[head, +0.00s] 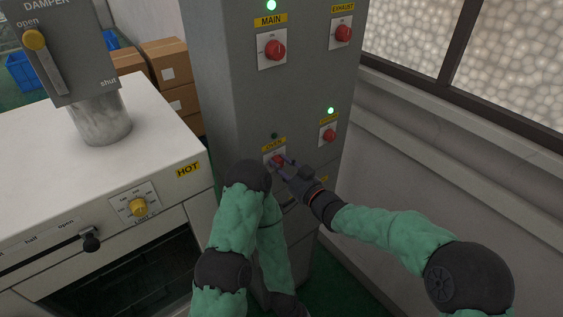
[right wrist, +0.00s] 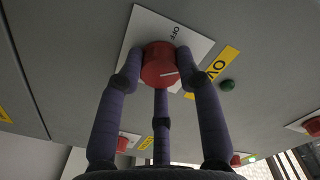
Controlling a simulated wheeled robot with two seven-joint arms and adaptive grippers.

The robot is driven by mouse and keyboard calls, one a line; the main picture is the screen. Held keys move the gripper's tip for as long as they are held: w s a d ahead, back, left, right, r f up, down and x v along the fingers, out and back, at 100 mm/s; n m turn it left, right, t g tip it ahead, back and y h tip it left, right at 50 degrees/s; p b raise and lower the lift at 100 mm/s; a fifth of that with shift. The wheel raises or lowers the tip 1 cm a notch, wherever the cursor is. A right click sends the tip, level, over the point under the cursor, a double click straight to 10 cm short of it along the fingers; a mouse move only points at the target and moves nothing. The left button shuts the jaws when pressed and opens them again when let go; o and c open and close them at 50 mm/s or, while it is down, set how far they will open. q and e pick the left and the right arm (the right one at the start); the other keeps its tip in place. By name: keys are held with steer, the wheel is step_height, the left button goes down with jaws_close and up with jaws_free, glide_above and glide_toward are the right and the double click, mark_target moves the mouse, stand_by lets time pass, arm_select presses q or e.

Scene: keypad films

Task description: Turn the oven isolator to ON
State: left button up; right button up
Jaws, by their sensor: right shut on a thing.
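The oven isolator is a red knob (right wrist: 160,65) on a white plate (right wrist: 143,26) under a yellow OVEN label (head: 274,143). My right gripper (head: 283,165) is shut on the knob, its fingers around the knob's sides in the right wrist view. There, a white line on the knob points toward the yellow label side, not at the printed OFF. Any ON print is hidden. The lamp (right wrist: 228,85) by the label looks dark, also in the head view (head: 274,135). My left arm stands in front of the cabinet; its gripper is out of view.
The MAIN switch (head: 275,50) and EXHAUST switch (head: 342,34) sit higher on the grey cabinet. Another red switch (head: 328,134) is close to the right of the oven one, with a lit green lamp (head: 330,111). The oven (head: 150,140) stands at left.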

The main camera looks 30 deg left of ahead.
steer(key=m, duration=0.1)
steer(key=r+m+p, duration=0.1)
steer(key=m, duration=0.1)
steer(key=shift+w+r+m+p, duration=0.3)
steer(key=shift+m+p, duration=0.1)
steer(key=shift+d+f+m+p, duration=0.15)
steer(key=shift+m+p, duration=0.65)
steer(key=shift+m, duration=1.1)
steer(key=o, duration=1.1)
steer(key=shift+w+f, duration=0.1)
steer(key=shift+o, duration=0.2)
steer(key=shift+f, duration=0.2)
steer(key=shift+s+f, duration=0.2)
steer(key=v, duration=1.2)
